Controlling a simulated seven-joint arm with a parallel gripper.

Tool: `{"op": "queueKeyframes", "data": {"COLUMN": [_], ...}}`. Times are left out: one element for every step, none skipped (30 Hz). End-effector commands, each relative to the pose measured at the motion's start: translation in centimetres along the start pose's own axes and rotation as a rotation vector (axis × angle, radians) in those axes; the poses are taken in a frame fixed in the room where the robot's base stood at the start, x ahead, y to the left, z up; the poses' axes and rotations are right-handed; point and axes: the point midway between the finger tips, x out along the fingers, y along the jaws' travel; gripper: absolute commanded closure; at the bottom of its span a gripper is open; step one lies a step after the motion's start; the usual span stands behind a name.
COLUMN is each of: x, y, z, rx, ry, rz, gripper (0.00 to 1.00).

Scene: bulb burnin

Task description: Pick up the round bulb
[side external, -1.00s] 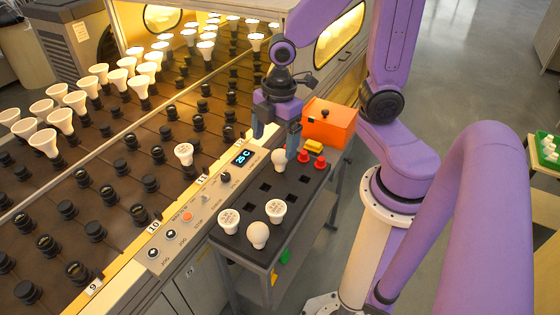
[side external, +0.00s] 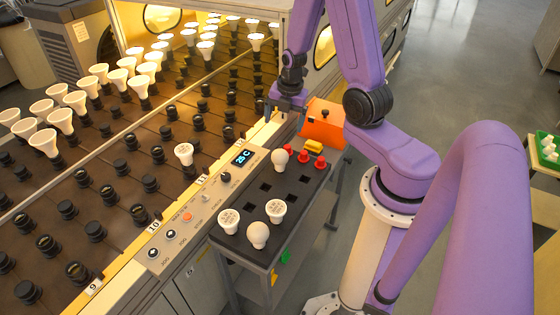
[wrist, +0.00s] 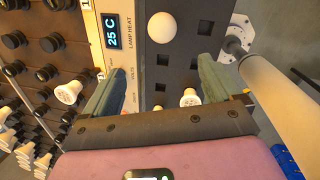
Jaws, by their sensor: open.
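Two white round bulbs are on the dark tray (side external: 236,243) in the side external view. One round bulb (side external: 280,160) stands near its far end, and another round bulb (side external: 257,235) is at its near end. Two flat-faced white bulbs, a left one (side external: 228,221) and a right one (side external: 275,209), stand near the second. My gripper (side external: 286,112) is open and empty, above and beyond the far round bulb, close to the orange box. In the wrist view my gripper (wrist: 160,75) has its fingers wide apart, and one round bulb (wrist: 161,28) shows beyond the fingertips.
Red pieces (side external: 305,157) and a yellow block (side external: 314,147) lie at the tray's far end, beside the orange box (side external: 321,130), which looks tilted. A control panel (side external: 204,205) runs along the tray's left. The rack of sockets (side external: 120,195) holds several flared bulbs. The tray has empty square holes.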

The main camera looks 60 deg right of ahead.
Motion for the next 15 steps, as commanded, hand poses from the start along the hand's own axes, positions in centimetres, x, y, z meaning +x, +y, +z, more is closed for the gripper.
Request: {"op": "queueKeyframes", "data": {"x": [0.2,0.2,0.3,0.5,0.6,0.8,1.0,1.3,1.7,1.9,2.2,2.6,2.9,3.0,3.3], "y": [-0.2,-0.3,-0.4,-0.4,-0.4,-0.4,-0.4,-0.4,-0.5,-0.5,-0.5,-0.5,-0.5,-0.5,-0.4], "z": [0.3,0.4,0.5,0.6,0.6,0.6,0.6,0.6,0.6,0.6,0.6,0.6,0.5,0.6,0.6], "rx": [-0.004,-0.009,-0.013,-0.015,-0.016,-0.018,-0.018,-0.019,-0.018,-0.018,-0.018,-0.019,-0.018,-0.017,-0.018], "ry": [-0.003,-0.004,-0.005,-0.006,-0.006,-0.005,-0.004,-0.004,-0.004,-0.003,-0.003,-0.005,-0.004,-0.006,-0.006], "rz": [-0.002,-0.002,-0.002,-0.002,-0.003,-0.003,-0.003,-0.004,-0.004,-0.004,-0.005,-0.004,-0.006,-0.004,-0.003], "gripper": [0.09,0.09,0.09,0.09,0.09,0.09,0.09,0.09,0.09,0.09,0.09,0.09,0.09,0.09,0.09]}}
